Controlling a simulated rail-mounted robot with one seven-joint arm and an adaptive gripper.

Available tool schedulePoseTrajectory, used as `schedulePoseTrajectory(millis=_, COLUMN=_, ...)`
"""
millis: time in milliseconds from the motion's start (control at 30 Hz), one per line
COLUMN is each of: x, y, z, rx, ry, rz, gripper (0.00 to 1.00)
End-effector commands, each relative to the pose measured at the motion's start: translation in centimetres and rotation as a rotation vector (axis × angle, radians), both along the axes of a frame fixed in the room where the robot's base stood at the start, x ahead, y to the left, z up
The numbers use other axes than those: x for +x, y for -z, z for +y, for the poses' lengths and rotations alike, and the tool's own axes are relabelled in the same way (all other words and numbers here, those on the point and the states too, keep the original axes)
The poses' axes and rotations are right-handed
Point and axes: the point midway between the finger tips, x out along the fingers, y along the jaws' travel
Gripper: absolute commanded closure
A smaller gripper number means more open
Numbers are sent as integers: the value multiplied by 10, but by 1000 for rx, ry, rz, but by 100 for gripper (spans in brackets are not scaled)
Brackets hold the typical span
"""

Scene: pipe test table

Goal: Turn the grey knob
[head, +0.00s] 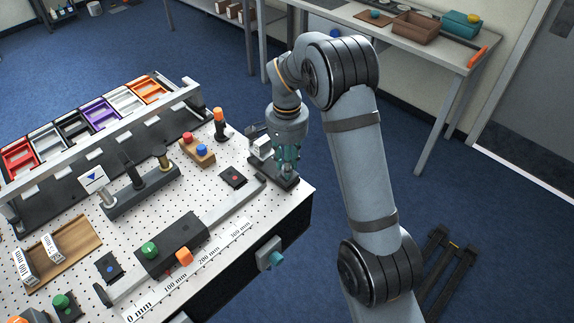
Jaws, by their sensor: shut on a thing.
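My gripper (287,167) points down at the right corner of the perforated table (222,178), over a small fixture with a dark base plate (291,184). Its teal fingers are shut on the grey knob of this fixture. The fingers hide most of the knob, so its turn angle cannot be read. A pale box-like part (262,148) stands just left of the fingers.
A slider rail with a dark block (170,245), bearing green and orange knobs, crosses the front. Red and blue buttons (198,150) and an orange-topped post (219,120) stand left of my gripper. Coloured bins (100,112) line the back. A teal knob (277,258) is on the side.

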Motion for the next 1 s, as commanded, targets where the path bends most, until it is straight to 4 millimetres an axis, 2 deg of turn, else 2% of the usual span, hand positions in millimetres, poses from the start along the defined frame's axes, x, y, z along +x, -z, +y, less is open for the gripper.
schedulePoseTrajectory(millis=1000, x=2, y=-2, z=1, rx=-1, ry=-965, rz=-5, gripper=100)
